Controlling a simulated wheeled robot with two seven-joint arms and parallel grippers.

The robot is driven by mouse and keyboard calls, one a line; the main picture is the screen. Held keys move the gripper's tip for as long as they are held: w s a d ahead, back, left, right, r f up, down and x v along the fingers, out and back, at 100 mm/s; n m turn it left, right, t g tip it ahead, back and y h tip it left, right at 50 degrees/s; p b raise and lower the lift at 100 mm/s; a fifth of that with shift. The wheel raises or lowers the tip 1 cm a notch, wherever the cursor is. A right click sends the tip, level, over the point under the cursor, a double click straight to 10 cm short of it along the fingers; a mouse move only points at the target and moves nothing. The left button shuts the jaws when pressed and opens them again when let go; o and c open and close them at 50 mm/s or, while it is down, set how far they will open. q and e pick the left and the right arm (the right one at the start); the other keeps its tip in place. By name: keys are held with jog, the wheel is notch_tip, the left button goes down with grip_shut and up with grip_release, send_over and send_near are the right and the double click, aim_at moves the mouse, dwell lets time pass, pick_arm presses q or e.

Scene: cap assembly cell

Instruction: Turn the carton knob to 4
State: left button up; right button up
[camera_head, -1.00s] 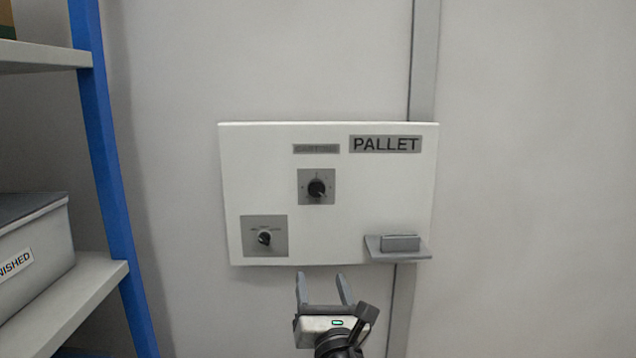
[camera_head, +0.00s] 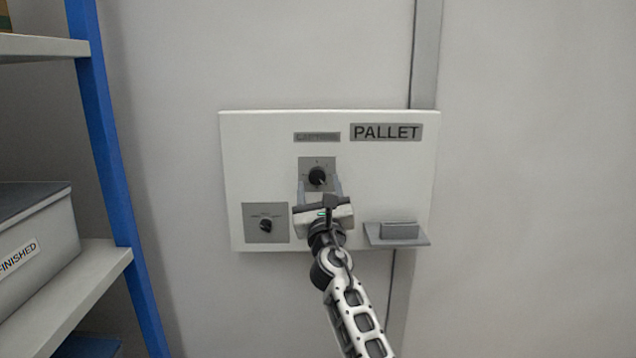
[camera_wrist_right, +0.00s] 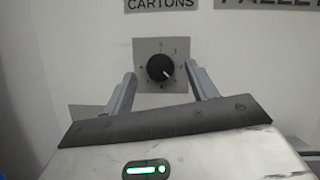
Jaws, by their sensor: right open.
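The carton knob (camera_head: 317,176) is a round black dial on a square grey plate, under a small grey label (camera_head: 317,137) on a white panel. In the right wrist view the label reads CARTONS (camera_wrist_right: 162,3), and the knob (camera_wrist_right: 160,67) has a white pointer mark towards its lower right. The digits around it are too small to read. My right gripper (camera_head: 320,186) is open, its fingers pointing at the plate from just below the knob. In the right wrist view the fingers (camera_wrist_right: 163,82) stand left and right of the knob, apart from it. My left gripper is not in view.
A second knob (camera_head: 265,226) sits on a grey plate at the panel's lower left. A grey ledge with a block (camera_head: 399,231) juts out at the lower right. A PALLET label (camera_head: 386,132) is at the top. A blue-post shelf (camera_head: 106,150) with a bin stands left.

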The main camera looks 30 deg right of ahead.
jog(key=shift+x, duration=1)
jog(key=c, duration=1)
jog(key=shift+f+b, duration=0.15)
jog(key=shift+b, duration=0.15)
